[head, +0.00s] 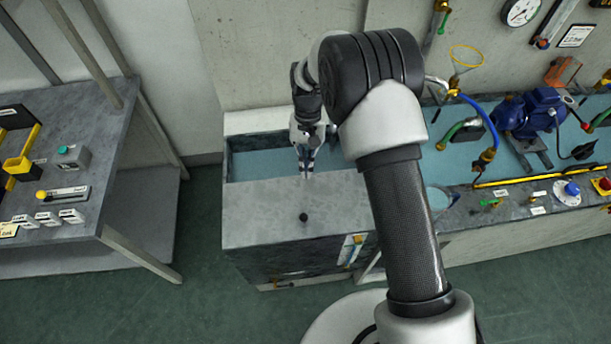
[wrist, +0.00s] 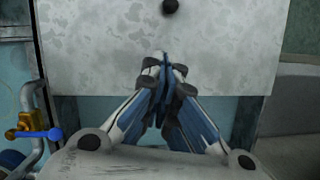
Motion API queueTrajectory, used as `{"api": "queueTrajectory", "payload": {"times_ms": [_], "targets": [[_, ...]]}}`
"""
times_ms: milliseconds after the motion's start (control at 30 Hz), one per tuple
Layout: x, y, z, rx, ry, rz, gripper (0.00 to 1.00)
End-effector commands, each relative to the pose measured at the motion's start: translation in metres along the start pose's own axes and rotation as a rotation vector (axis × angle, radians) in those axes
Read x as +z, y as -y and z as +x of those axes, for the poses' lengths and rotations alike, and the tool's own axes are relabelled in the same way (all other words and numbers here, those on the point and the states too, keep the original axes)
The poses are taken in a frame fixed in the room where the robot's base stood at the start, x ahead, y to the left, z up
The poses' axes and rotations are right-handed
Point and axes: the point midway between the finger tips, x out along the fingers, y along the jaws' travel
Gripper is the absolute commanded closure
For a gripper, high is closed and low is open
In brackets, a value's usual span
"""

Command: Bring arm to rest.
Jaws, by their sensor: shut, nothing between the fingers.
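My gripper (head: 307,172) is above the grey tank with the blue inside, near the edge of its grey lid, in the head view. In the wrist view my gripper (wrist: 164,62) has its fingertips together with nothing between them. My arm reaches up from the lower right, bends at a dark elbow and comes down to the tank. It hides part of the bench behind it.
The grey lid (head: 264,213) has a black knob (head: 304,217). To the right, a bench carries a blue pump (head: 530,112), hoses and a yellow-handled bar. A grey table (head: 95,125) with labelled blocks stands at the left. Green floor lies open between table and tank.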

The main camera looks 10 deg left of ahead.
Motion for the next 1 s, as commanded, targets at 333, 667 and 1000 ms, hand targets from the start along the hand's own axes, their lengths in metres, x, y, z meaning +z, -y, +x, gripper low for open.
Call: {"api": "queueTrajectory", "payload": {"times_ms": [333, 667, 1000], "targets": [[0.000, 0.000, -0.018, 0.000, 0.001, 0.001, 1.00], [0.015, -0.019, -0.070, -0.019, -0.066, 0.005, 1.00], [0.107, -0.088, -0.189, -0.050, -0.274, 0.015, 1.00]]}}
